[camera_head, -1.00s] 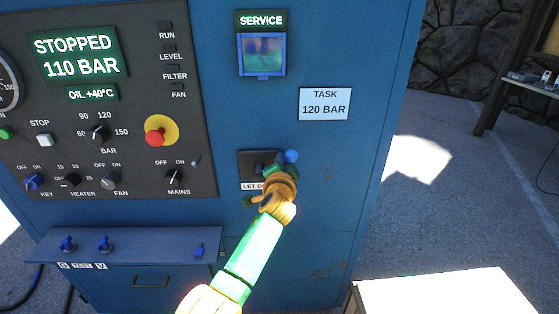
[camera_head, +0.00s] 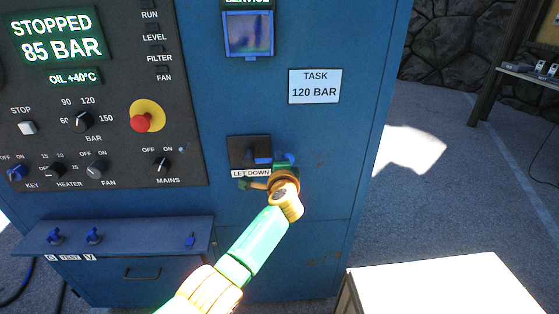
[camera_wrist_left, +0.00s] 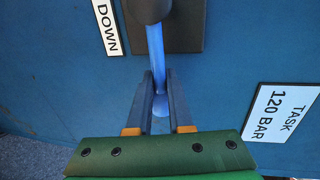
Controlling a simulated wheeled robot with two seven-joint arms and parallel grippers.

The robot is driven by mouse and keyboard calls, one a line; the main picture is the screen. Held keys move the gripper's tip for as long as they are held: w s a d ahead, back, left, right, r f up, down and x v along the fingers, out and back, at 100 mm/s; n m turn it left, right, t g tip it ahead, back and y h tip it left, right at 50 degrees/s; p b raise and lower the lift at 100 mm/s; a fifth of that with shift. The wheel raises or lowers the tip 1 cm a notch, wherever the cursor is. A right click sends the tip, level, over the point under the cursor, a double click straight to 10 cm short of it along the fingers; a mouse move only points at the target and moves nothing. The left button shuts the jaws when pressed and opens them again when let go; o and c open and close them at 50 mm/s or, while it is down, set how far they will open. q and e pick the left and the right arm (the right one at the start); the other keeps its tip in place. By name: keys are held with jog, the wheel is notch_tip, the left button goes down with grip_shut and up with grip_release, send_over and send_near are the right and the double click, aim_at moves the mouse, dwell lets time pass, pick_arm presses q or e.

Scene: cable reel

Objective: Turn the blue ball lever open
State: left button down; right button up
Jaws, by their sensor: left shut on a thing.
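The blue ball lever (camera_head: 263,160) sticks out to the right from a dark square plate (camera_head: 240,146) above the LET DOWN label (camera_head: 251,173). My left gripper (camera_head: 284,160) is at the lever's outer end and hides part of it in the head view. In the left wrist view the blue rod (camera_wrist_left: 155,50) runs from a dark round hub (camera_wrist_left: 148,8) down between my left fingers (camera_wrist_left: 159,95), which are shut on the lever's end. A rounded blue part (camera_wrist_left: 160,107) shows between them. My right gripper is not in view.
The pressure display (camera_head: 57,39) reads STOPPED, 85 BAR. The task card (camera_head: 315,86) reads 120 BAR. A red stop button (camera_head: 141,122) and knobs are on the panel at left. A small shelf (camera_head: 120,236) juts out below. A white-topped surface (camera_head: 440,290) stands at lower right.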

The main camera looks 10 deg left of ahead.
pick_arm(q)
jog(key=shift+a, duration=0.1)
dwell(0.3)
jog(key=c, duration=0.8)
grip_release()
jog(key=shift+a, duration=0.1)
jog(key=shift+c, duration=0.2)
jog(key=shift+w+a+f, duration=0.15)
jog(key=shift+s+d+r, duration=0.2)
jog(key=shift+s+d, duration=0.05)
jog(key=shift+s, duration=0.05)
jog(key=p+v, duration=0.1)
jog(key=v, duration=0.5)
jog(key=shift+s+p, duration=0.2)
jog(key=shift+p, duration=0.15)
